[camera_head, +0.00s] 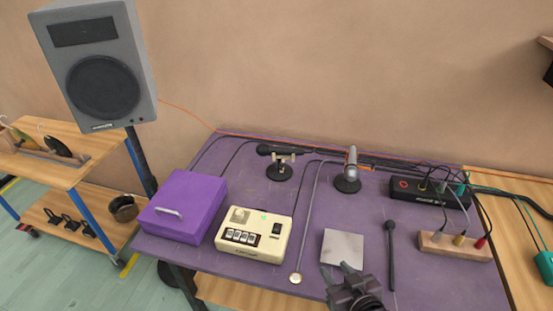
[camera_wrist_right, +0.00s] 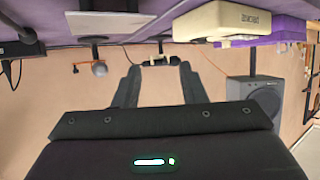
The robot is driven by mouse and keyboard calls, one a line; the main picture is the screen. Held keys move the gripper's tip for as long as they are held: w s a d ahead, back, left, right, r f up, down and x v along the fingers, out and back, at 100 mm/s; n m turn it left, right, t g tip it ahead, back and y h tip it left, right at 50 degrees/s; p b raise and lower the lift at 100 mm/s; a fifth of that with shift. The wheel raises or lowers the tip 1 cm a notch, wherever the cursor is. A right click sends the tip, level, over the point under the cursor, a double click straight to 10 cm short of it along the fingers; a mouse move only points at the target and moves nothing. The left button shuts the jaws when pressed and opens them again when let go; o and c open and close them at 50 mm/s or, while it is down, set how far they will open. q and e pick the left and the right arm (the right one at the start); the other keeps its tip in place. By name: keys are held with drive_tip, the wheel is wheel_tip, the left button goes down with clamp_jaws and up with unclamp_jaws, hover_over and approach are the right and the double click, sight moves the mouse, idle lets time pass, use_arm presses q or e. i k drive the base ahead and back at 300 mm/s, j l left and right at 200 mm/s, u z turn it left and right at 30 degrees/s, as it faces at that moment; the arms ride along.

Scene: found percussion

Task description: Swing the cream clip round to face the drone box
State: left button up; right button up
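The cream clip (camera_head: 283,158) sits on a small stand with a round black base near the back of the purple table. It holds a dark microphone (camera_head: 264,150) whose head points left. In the right wrist view, which is upside down, the clip (camera_wrist_right: 158,61) shows beyond the fingertips. My right gripper (camera_head: 342,268) is at the table's front, over the edge of a grey metal plate, apart from the clip. Its fingers (camera_wrist_right: 158,72) are open and empty. Which box is the drone box is unclear; a cream box with buttons (camera_head: 266,248) stands left of centre. My left gripper is out of view.
A purple case (camera_head: 184,206) stands left. A silver microphone (camera_head: 352,160) stands right of the clip. A grey plate (camera_head: 343,244), black stick (camera_head: 391,262), black box (camera_head: 408,194) and wooden jack box (camera_head: 455,246) lie right. Cables cross the table.

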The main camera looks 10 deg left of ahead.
sight(293, 157)
drive_tip(key=i+j, duration=0.9)
drive_tip(key=i, duration=0.1)
